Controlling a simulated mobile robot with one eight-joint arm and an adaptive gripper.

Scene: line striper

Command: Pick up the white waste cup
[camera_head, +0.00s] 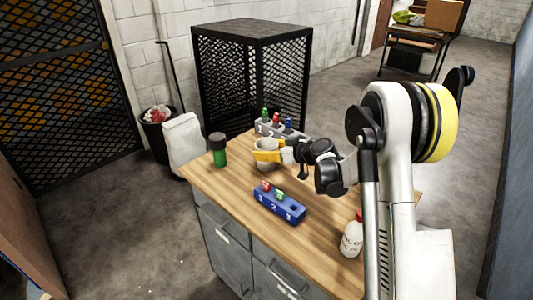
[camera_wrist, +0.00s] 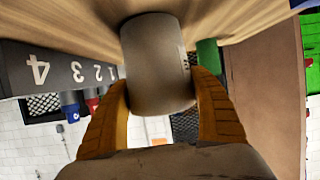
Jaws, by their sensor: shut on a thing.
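The white waste cup (camera_head: 266,144) is at the middle of the wooden workbench's far half in the head view. It fills the upper middle of the wrist view (camera_wrist: 155,60), with small dark marks on its right side. My gripper (camera_head: 268,155) has its yellow fingers closed on both sides of the cup; they also show in the wrist view (camera_wrist: 160,98). The cup looks upright in the head view. I cannot tell whether its base touches the bench.
A grey numbered rack (camera_head: 268,129) with several small capped items stands behind the cup. A blue numbered rack (camera_head: 279,206) is in front. The workbench (camera_head: 225,188) is bare at front left.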

